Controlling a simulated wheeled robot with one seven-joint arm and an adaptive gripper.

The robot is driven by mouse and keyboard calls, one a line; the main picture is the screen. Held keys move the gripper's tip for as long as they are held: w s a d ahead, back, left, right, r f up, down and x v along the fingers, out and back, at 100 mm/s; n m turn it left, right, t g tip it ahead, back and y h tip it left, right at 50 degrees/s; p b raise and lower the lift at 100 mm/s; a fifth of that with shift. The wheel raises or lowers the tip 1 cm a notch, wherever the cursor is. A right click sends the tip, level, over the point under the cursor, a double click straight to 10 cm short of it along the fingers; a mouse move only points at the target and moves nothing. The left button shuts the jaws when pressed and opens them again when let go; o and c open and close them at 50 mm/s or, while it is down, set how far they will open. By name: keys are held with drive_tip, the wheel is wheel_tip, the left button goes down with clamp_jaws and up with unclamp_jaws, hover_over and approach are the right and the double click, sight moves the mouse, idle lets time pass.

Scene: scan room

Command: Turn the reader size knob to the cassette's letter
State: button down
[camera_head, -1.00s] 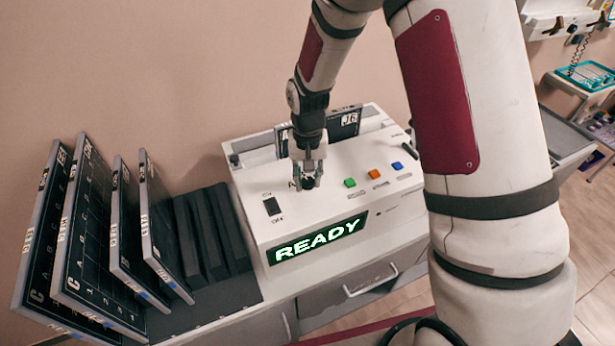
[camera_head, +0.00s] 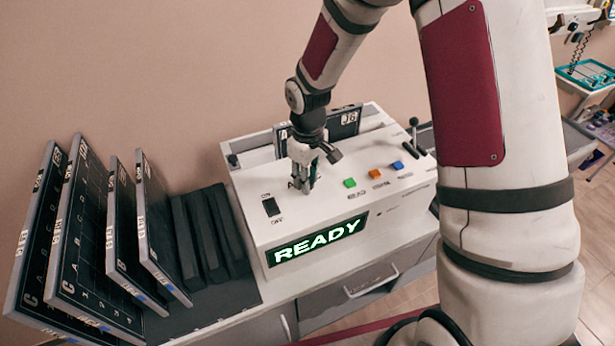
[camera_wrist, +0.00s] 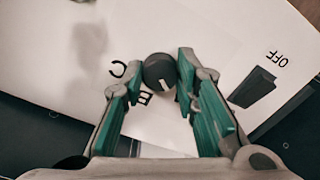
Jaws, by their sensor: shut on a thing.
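My gripper (camera_head: 303,180) is pointed down at the top of the white reader (camera_head: 330,205), left of the coloured buttons. In the wrist view its green-padded fingers (camera_wrist: 163,75) are shut on the dark round size knob (camera_wrist: 157,68). The knob's white pointer mark faces the bottom of that view, slightly right. A letter C (camera_wrist: 118,69) shows left of the knob and a letter B (camera_wrist: 142,98) below left; other letters are hidden. In the head view the gripper covers the knob. A dark cassette labelled J6 (camera_head: 347,120) stands at the reader's back.
A black ON/OFF switch (camera_head: 271,207) is left of the gripper. Green (camera_head: 349,183), orange (camera_head: 375,174) and blue (camera_head: 398,165) buttons lie to the right, then a black lever (camera_head: 415,130). The display (camera_head: 317,238) reads READY. Several tall cassettes (camera_head: 90,235) stand at left.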

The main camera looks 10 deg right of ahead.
drive_tip(key=shift+n, duration=0.6)
drive_tip(key=c, duration=1.2)
unclamp_jaws()
drive_tip(key=shift+c, duration=0.2)
drive_tip(key=shift+r, duration=0.1)
wheel_tip(320, 180, up, 12)
